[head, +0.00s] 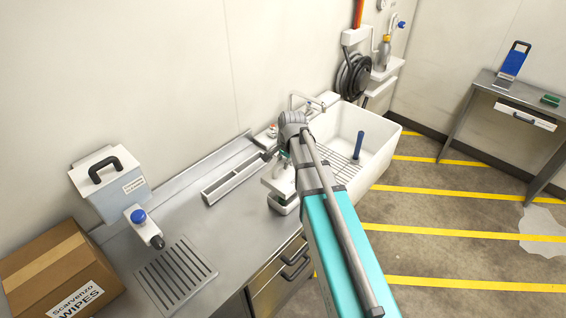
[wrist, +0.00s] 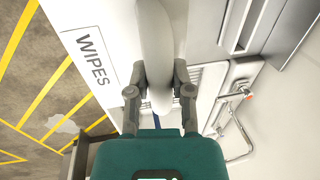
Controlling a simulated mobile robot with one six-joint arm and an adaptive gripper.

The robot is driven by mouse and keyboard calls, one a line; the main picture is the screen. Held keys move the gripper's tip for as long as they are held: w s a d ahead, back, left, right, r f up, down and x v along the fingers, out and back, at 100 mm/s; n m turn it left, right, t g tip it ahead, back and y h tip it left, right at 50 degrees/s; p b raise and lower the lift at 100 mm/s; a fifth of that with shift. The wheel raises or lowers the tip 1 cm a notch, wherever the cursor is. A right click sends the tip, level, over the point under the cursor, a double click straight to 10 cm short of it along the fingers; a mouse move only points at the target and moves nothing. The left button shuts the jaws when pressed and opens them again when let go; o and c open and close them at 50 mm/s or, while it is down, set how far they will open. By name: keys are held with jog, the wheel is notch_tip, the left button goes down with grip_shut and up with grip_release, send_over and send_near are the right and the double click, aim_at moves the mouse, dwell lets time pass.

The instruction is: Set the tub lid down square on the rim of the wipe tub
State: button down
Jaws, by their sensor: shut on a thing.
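The tub lid (head: 279,181) is a white slab on the counter's right part, left of the sink. In the wrist view the lid (wrist: 112,22) fills the upper left, with a WIPES label and a pale bar handle (wrist: 155,45). My gripper (wrist: 159,92) is shut on that handle; in the head view the gripper (head: 284,160) is partly hidden by my arm. I cannot tell whether lid and rim touch or are square.
The white sink (head: 385,150) with its tap (head: 305,101) is close on the right.

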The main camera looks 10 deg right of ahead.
aim_at(284, 171)
jog(key=shift+f+b, duration=2.65)
jog(key=shift+f, duration=0.1)
jog(key=shift+f+b, duration=1.85)
dwell(0.4)
jog(key=shift+c, duration=2.2)
grip_release()
jog(key=shift+r, duration=0.2)
notch_tip(284, 171, up, 9)
jog(key=p, duration=0.9)
